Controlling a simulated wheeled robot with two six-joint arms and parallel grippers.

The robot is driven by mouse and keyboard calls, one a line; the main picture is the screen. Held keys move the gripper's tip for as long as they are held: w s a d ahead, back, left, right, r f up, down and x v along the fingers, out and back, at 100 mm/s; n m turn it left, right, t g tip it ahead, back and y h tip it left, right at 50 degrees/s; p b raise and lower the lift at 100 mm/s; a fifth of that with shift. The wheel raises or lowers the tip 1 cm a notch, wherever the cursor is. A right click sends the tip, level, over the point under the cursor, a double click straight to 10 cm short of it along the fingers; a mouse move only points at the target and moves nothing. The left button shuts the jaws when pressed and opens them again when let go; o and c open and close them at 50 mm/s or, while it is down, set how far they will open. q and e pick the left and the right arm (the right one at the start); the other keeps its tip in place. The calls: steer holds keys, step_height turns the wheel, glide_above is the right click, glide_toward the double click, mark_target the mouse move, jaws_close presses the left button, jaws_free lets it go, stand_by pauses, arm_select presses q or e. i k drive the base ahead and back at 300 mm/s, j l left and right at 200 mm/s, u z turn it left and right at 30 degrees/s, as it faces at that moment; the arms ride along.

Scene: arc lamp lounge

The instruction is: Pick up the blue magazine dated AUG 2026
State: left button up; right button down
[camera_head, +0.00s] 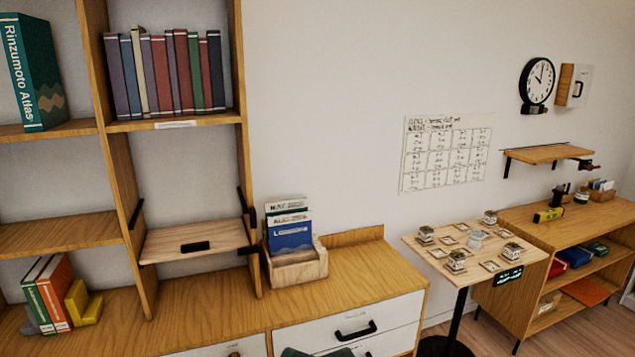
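A wooden magazine holder (298,272) stands on the sideboard, against the right side of the bookshelf. Several magazines stand upright in it, one behind another. A blue magazine cover (291,237) with white lettering is at the front. Pale printed strips show above and behind it, and the rearmost strip (285,204) seems to begin with MAY. The other dates are too small to read surely, and I cannot tell which strip belongs to the blue cover. The lower parts are hidden by the holder.
The sideboard top (365,268) is clear right of the holder. A drawer (350,322) with a black handle is below. A fold-down shelf flap (195,240) with black brackets is just left. A small round-based table (470,262) holds several jars and cards. Dark shapes show at the bottom edge.

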mark_target(288, 233)
steer(key=i+l+u, duration=0.1)
steer(key=i+l, duration=1.85)
